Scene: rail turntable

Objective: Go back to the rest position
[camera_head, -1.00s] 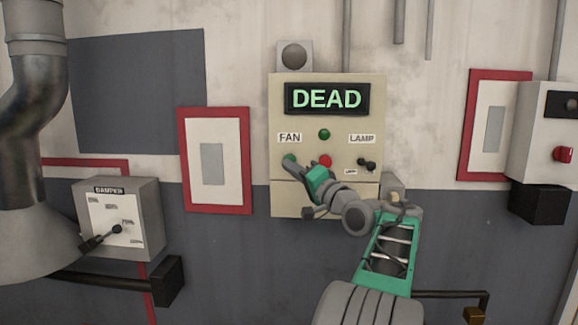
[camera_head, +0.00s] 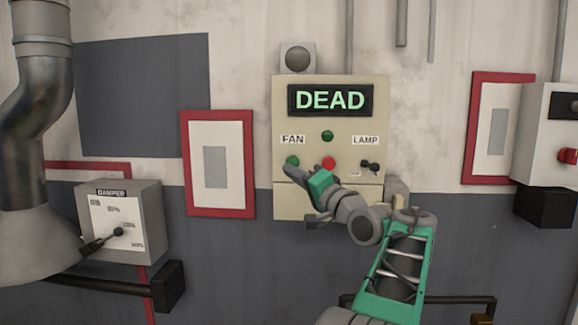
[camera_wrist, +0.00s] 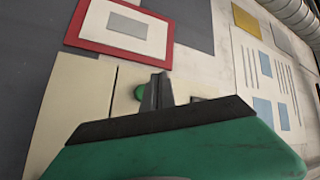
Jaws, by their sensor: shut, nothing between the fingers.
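My gripper (camera_head: 289,172) is shut and empty, in front of the lower left part of the beige control panel (camera_head: 327,124). In the wrist view the closed fingers (camera_wrist: 157,90) point toward the panel, beside a green button (camera_wrist: 139,92). In the head view the green button (camera_head: 292,160) under the FAN label shows just above my fingertips. I cannot tell whether they touch it. The panel's display (camera_head: 330,100) reads DEAD. A green lamp (camera_head: 327,136), a red button (camera_head: 329,163) and a black LAMP switch (camera_head: 370,166) are also on the panel.
A DAMPER box (camera_head: 119,222) with a lever is on the wall at left, beside a large metal pipe (camera_head: 47,145). Red-framed plates (camera_head: 219,163) flank the panel. A white box with a red knob (camera_head: 548,133) is at far right.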

